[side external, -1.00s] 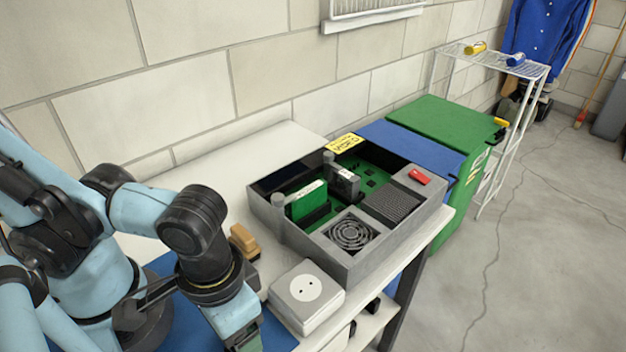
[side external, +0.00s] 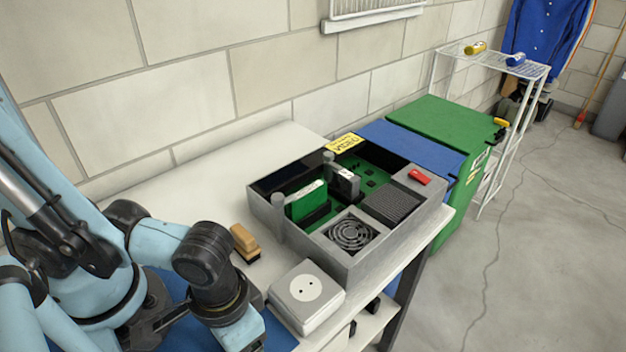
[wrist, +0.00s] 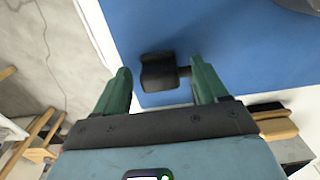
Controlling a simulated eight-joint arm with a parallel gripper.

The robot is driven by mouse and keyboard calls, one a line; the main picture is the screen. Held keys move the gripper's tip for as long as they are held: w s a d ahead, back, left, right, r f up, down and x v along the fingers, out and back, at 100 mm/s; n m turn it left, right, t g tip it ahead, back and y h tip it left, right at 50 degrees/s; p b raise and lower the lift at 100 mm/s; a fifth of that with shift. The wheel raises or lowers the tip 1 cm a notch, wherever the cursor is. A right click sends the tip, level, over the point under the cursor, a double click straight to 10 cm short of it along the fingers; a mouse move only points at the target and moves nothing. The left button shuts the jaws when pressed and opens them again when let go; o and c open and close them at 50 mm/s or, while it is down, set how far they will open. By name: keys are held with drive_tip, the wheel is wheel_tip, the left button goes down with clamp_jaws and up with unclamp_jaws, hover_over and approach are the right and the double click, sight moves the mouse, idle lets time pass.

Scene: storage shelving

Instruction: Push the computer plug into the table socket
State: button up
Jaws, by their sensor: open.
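The table socket (side external: 306,291) is a white-grey box with a round two-hole face on top, standing at the table's front edge in the side view. In the wrist view a small black piece, probably the computer plug (wrist: 158,74), lies on the blue mat (wrist: 235,45). My gripper (wrist: 162,68) is open, with its two green fingers on either side of the black piece. I cannot tell whether they touch it. In the side view my arm's end runs out of the bottom edge left of the socket, and the fingers and plug are not visible.
A grey open computer case (side external: 350,262) with a fan and green boards stands right behind the socket. A wooden-handled brush (side external: 245,241) lies left of the case. The white table (side external: 190,185) is clear toward the wall. Blue and green bins stand beyond the table.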

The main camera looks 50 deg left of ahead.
drive_tip(key=c, duration=1)
drive_tip(key=shift+r, duration=0.1)
drive_tip(key=shift+r, duration=4.9)
drive_tip(key=shift+w+r, duration=0.2)
drive_tip(key=shift+w, duration=1.95)
drive_tip(key=shift+w+r, duration=0.2)
drive_tip(key=shift+w, duration=1.9)
drive_tip(key=shift+w+r, duration=0.2)
drive_tip(key=shift+w, duration=1.95)
